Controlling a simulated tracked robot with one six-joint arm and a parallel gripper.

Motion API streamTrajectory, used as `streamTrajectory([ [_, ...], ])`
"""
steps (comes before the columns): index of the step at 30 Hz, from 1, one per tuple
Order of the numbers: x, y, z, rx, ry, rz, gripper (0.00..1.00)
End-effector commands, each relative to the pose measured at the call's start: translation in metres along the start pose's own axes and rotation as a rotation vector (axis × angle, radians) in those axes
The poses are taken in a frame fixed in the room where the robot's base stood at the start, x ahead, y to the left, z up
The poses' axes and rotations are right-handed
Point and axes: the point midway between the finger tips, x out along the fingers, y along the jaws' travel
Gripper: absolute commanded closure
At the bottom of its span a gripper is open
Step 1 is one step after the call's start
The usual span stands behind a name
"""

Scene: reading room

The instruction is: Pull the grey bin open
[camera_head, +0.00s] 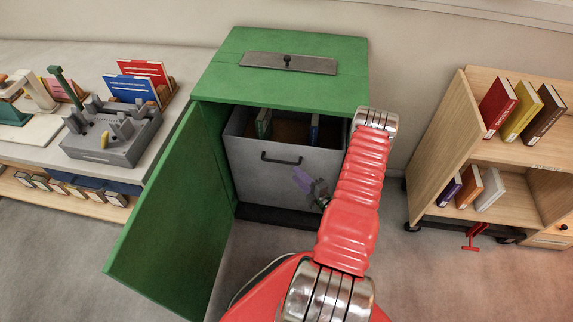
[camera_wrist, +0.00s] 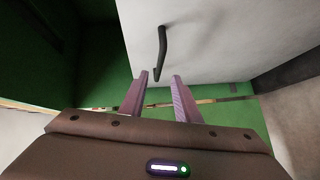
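The grey bin (camera_head: 285,178) sits inside a green cabinet (camera_head: 290,90), whose door (camera_head: 170,215) stands open to the left. The bin has a dark bar handle (camera_head: 281,160) on its front, and two books show inside its open top. My gripper (camera_head: 302,178) is in front of the bin, below and right of the handle, with purple fingers. In the wrist view the fingers (camera_wrist: 160,75) are apart and empty. The handle (camera_wrist: 162,48) lies ahead of the fingertips, its near end almost in line with the gap. The bin's pale front (camera_wrist: 215,45) fills the upper right.
My red arm hides the cabinet's right side. A table (camera_head: 165,125) with a grey block model (camera_head: 112,135) and upright books stands at left. A wooden bookcase (camera_head: 440,150) with books stands at right. Floor is clear between cabinet and bookcase.

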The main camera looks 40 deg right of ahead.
Motion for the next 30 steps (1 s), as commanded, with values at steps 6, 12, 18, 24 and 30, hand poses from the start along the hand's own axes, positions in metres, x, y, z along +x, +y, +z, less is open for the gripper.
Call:
streamTrajectory([
  [6,0.033,0.000,-0.002,-0.001,0.003,0.000,0.70],
  [12,0.063,0.000,-0.002,-0.001,0.003,0.000,0.70],
  [18,0.085,0.000,-0.001,-0.001,0.001,0.000,0.70],
  [24,0.091,0.000,0.000,0.001,-0.001,0.000,0.70],
  [30,0.091,0.000,0.000,0.001,-0.001,0.000,0.71],
])
